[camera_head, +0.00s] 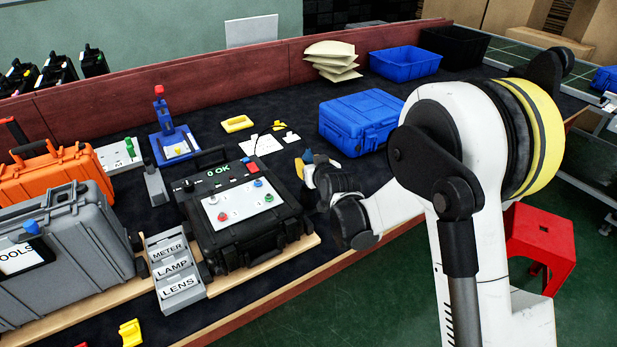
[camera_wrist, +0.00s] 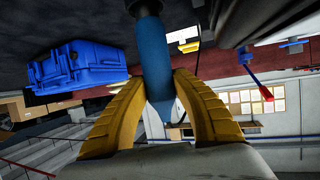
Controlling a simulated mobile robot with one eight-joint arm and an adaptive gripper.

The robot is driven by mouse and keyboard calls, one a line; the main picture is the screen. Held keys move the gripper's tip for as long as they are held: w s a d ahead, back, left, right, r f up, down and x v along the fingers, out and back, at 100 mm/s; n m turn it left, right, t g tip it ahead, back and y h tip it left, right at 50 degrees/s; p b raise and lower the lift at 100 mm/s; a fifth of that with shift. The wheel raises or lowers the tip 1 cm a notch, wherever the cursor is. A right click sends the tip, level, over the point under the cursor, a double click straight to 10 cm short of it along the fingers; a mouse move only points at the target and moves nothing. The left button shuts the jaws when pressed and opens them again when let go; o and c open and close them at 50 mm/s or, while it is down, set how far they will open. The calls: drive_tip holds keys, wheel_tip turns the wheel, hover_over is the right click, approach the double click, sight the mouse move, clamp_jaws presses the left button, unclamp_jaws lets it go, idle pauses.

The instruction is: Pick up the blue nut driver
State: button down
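The blue nut driver (camera_wrist: 155,62) stands out between the two yellow fingers of my gripper (camera_wrist: 157,78) in the wrist view. It has a blue handle and a dark end at the top of the picture. Both fingertips press against the sides of the handle, so my gripper looks shut on it. In the head view a small bit of blue, the nut driver (camera_head: 307,156), shows at the tip of my gripper (camera_head: 301,163), to the right of the black test case. Most of the tool is hidden there, and I cannot tell whether it touches the table.
The black test case (camera_head: 245,215) is close left of my gripper. A blue closed case (camera_head: 360,120) stands behind it to the right. A yellow part (camera_head: 237,124) and white cards lie behind. A label rack (camera_head: 178,268), grey toolbox (camera_head: 60,255) and orange case (camera_head: 50,172) fill the left.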

wheel_tip(320, 180, up, 19)
drive_tip(key=p, duration=1)
